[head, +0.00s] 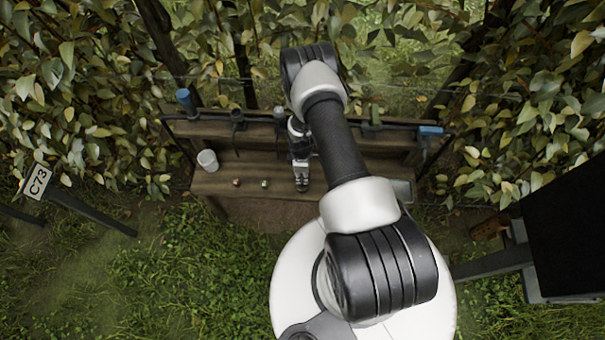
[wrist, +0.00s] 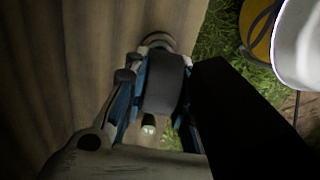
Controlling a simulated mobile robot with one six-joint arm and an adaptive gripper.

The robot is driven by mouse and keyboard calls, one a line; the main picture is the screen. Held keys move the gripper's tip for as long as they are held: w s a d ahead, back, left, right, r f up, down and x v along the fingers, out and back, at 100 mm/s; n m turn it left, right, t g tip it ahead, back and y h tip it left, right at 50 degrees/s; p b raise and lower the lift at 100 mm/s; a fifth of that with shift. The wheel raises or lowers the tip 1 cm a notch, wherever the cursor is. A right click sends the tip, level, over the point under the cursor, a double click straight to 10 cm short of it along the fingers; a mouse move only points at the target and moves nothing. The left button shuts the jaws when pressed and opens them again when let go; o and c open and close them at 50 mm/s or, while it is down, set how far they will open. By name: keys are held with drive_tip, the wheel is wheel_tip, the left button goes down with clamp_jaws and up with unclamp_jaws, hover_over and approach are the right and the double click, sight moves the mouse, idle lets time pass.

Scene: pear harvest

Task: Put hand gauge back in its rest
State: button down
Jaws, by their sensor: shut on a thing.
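My gripper (head: 301,178) hangs over the middle of the wooden bench, pointing down. In the wrist view my gripper (wrist: 159,78) has its blue-sided fingers closed around a dark grey, rounded piece (wrist: 165,82), which I take to be the hand gauge. A pale round end shows just beyond it. The gauge's full shape is hidden by the fingers and a large black shape. In the head view the gauge cannot be told apart from the gripper. Dark holders (head: 237,117) sit along the bench's back rail; which one is the gauge's rest I cannot tell.
On the bench (head: 218,184) stand a white cup (head: 208,160) and two small round items, one reddish (head: 236,182) and one greenish (head: 264,183). Blue-topped items stand at the rail's left (head: 185,99) and right (head: 430,131) ends. A C73 sign (head: 38,181) stands left. Foliage crowds behind.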

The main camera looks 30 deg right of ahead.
drive_tip(key=shift+f, duration=0.1)
drive_tip(key=c, duration=1.2)
unclamp_jaws()
drive_tip(key=shift+c, duration=0.2)
wheel_tip(320, 180, up, 12)
drive_tip(key=shift+w+a+r, duration=0.1)
